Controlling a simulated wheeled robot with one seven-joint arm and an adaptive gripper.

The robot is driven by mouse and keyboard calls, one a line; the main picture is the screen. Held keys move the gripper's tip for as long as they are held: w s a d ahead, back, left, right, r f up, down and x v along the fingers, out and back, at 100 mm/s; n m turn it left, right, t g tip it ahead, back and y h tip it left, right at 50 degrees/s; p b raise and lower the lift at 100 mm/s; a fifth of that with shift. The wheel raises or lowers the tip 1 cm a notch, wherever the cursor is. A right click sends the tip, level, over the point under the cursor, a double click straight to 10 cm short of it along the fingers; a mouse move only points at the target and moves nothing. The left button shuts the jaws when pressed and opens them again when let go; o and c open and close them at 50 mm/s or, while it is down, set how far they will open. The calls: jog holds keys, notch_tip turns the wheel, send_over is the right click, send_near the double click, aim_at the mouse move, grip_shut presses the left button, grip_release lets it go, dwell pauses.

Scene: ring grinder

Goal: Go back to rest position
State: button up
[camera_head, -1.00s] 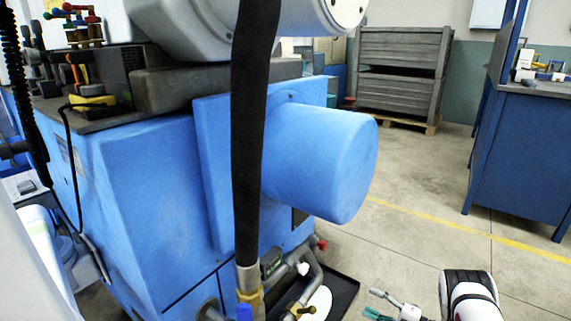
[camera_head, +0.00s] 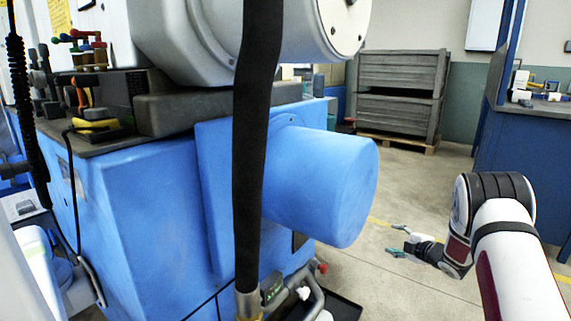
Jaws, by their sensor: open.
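My gripper (camera_head: 398,240) shows at the lower right in the head view, at the end of my white arm with dark joint bands. Its greenish-tipped fingers are spread apart, with nothing between them. It points left, toward the blue ring grinder (camera_head: 130,215), and is in front of and to the right of the grinder's round blue housing (camera_head: 330,190). A clear gap over the floor separates the gripper from the housing.
A black hose (camera_head: 255,140) hangs in front of the grinder. Grey crates (camera_head: 402,80) stand on a pallet at the back. A blue workbench (camera_head: 530,150) stands at the right, behind my arm. The floor (camera_head: 410,180) between the crates and my arm is clear.

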notch_tip(320, 180, up, 15)
jog(key=s+d+m+h, duration=0.2)
jog(key=m+h, duration=0.3)
jog(key=s+a+r+m+g+h, duration=0.1)
jog(key=s+a+r+m+g, duration=0.15)
jog(key=s+r, duration=0.35)
jog(key=s+a+r+m+g+h, duration=0.1)
jog(key=s+r+m+g, duration=0.1)
jog(key=s+r+m, duration=0.45)
jog(key=s+a+m+g+y, duration=0.1)
jog(key=s+a+g, duration=0.35)
jog(key=s, duration=1.15)
jog(key=s+a+f+m+g+y, duration=0.15)
jog(key=s+a, duration=0.55)
jog(key=s, duration=0.9)
jog(key=s+a+m+g, duration=0.2)
jog(key=s+a, duration=0.3)
jog(key=s, duration=1.2)
notch_tip(320, 180, up, 40)
jog(key=t+p, duration=0.3)
jog(key=p, duration=3.6)
jog(key=shift+w+a+t+y, duration=0.15)
jog(key=shift+t+y, duration=0.1)
